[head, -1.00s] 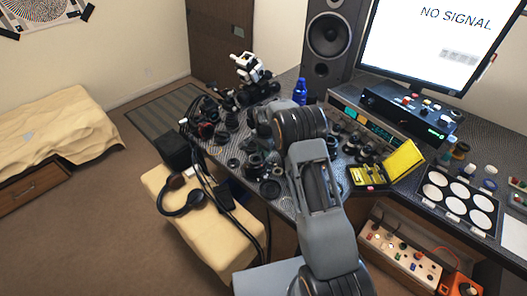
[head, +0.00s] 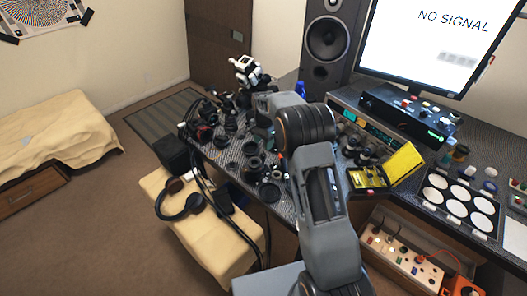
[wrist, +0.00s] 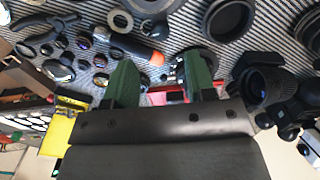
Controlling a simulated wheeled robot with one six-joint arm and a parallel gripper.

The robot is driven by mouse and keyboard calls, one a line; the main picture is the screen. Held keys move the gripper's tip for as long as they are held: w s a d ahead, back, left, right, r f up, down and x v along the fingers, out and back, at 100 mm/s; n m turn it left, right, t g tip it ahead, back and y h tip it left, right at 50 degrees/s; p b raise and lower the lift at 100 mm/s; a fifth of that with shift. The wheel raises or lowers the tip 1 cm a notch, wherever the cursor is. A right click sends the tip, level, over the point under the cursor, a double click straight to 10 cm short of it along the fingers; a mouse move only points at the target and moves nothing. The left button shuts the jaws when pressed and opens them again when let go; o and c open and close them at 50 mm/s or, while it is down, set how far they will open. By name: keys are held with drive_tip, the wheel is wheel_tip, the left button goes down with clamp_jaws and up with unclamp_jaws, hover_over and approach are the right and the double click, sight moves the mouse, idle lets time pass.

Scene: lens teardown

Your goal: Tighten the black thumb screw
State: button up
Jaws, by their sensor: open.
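My gripper (wrist: 160,64) shows in the wrist view with its two green fingers spread apart and nothing clearly held between them. It is over the cluttered, striped worktop. A dark cylinder with an orange end (wrist: 136,47) lies behind and between the fingers; I cannot tell its distance from them. A red object (wrist: 172,95) is partly hidden by the gripper body. I cannot pick out the black thumb screw with certainty among the many small dark parts. In the head view my own arm hides the gripper.
Lens rings and barrels (wrist: 230,18) crowd the worktop. A black lens-like part (wrist: 262,84) is close to the right finger.

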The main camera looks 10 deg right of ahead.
sight(263, 155)
wheel_tip(263, 155, up, 7)
idle(0.3)
idle(0.5)
drive_tip(key=s+r+n+t, duration=0.1)
drive_tip(key=s+r+n, duration=0.2)
drive_tip(key=s, duration=1.2)
drive_tip(key=s+r+n+t, duration=0.2)
drive_tip(key=s+n, duration=0.6)
drive_tip(key=s, duration=0.8)
drive_tip(key=shift+r+n, duration=0.3)
drive_tip(key=shift+r, duration=0.25)
drive_tip(key=shift+r+t, duration=0.4)
drive_tip(key=shift+r, duration=0.2)
